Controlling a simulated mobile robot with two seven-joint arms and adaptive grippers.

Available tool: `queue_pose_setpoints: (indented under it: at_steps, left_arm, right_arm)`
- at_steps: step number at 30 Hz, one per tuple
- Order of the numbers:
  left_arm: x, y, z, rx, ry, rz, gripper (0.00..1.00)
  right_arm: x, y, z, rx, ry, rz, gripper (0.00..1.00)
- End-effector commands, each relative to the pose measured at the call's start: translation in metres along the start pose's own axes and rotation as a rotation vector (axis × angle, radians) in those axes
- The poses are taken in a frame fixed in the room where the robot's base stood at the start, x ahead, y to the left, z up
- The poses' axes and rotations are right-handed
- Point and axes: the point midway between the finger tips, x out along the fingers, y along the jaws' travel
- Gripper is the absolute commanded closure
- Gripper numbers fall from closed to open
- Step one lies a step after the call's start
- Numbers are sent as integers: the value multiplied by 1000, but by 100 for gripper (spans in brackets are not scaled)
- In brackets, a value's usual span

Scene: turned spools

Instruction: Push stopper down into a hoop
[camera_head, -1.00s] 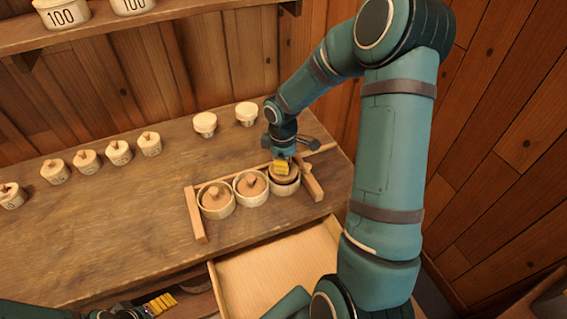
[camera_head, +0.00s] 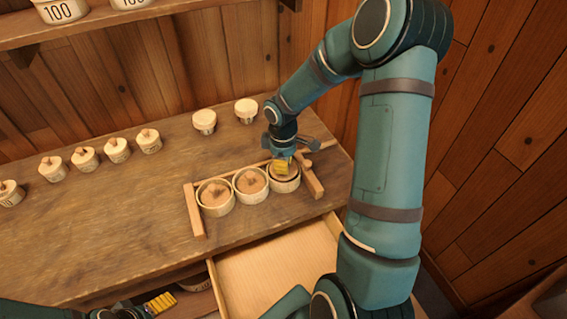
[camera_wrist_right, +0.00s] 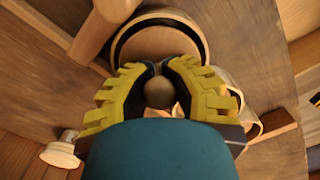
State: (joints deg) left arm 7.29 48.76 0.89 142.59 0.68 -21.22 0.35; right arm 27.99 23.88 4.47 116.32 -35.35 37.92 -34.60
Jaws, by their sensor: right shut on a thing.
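Three pale wooden hoops stand in a row in a wooden frame on the bench. The left hoop (camera_head: 216,210) and middle hoop (camera_head: 251,198) each hold a brown knobbed stopper, the left stopper (camera_head: 214,190) and the middle stopper (camera_head: 250,182). My right gripper (camera_head: 283,168) points down over the right hoop (camera_head: 285,188), shut on the knob of a darker stopper (camera_head: 292,174) at the hoop's mouth. The wrist view shows the yellow fingers around the round knob (camera_wrist_right: 159,92); how deep the stopper sits is hard to tell. My left gripper (camera_head: 162,303) is at the bottom left, away from the hoops.
Several small lidded pots (camera_head: 86,158) stand along the bench's back left. Two plain-topped pots (camera_head: 204,121) stand behind the frame (camera_head: 194,212). An open drawer (camera_head: 277,275) juts out in front. The bench's left middle is clear.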

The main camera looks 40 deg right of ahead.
Motion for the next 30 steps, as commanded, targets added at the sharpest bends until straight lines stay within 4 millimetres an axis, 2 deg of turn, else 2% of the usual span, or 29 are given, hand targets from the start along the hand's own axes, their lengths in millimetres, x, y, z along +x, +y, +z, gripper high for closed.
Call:
queue_pose_setpoints:
  at_steps: [30]
  left_arm:
    - [4,-2,0,0,0,0,21]
  right_arm:
    - [7,0,0,0,0,0,100]
